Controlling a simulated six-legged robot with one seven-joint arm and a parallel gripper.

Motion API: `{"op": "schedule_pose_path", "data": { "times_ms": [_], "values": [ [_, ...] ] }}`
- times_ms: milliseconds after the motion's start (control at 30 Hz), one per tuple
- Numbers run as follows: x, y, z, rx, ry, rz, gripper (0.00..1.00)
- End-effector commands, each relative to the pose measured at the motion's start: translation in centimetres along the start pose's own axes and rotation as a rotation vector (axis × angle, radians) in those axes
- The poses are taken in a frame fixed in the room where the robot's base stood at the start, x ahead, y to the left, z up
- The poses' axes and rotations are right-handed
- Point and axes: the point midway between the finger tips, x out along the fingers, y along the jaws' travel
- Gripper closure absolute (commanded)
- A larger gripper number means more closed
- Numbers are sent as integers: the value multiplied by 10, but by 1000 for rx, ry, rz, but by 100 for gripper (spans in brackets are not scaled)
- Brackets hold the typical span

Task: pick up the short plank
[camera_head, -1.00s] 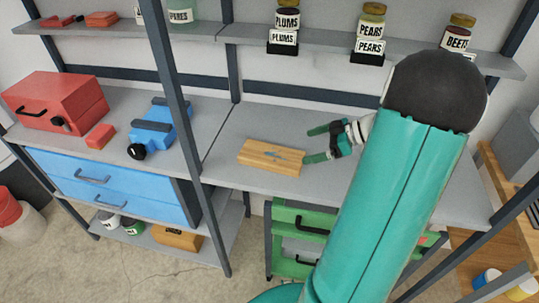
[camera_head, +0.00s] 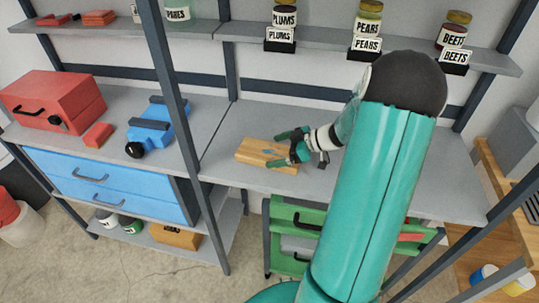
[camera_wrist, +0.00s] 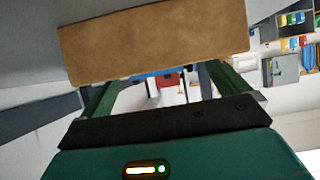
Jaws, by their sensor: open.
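One finger shows on the far side and one on the near side, partly covering the plank. In the wrist view the plank (camera_wrist: 155,42) fills the top middle, beyond the open fingers of my gripper (camera_wrist: 155,85). I cannot tell whether the fingers touch it.
A dark upright post (camera_head: 180,110) stands left of the plank. A blue vise (camera_head: 157,128) and a red toolbox (camera_head: 52,100) sit farther left. Labelled jars stand on the upper shelf (camera_head: 330,52). Green drawers (camera_head: 290,215) are below. The bench behind the plank is clear.

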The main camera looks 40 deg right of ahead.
Motion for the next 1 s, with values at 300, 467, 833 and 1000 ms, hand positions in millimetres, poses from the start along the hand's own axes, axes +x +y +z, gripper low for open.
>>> {"op": "schedule_pose_path", "data": {
  "times_ms": [300,467,833,1000],
  "values": [
    [17,0,0,0,0,1,0],
    [17,0,0,0,0,1,24],
    [16,0,-1,-1,0,1,45],
    [12,0,-9,-3,0,2,45]
  ]
}}
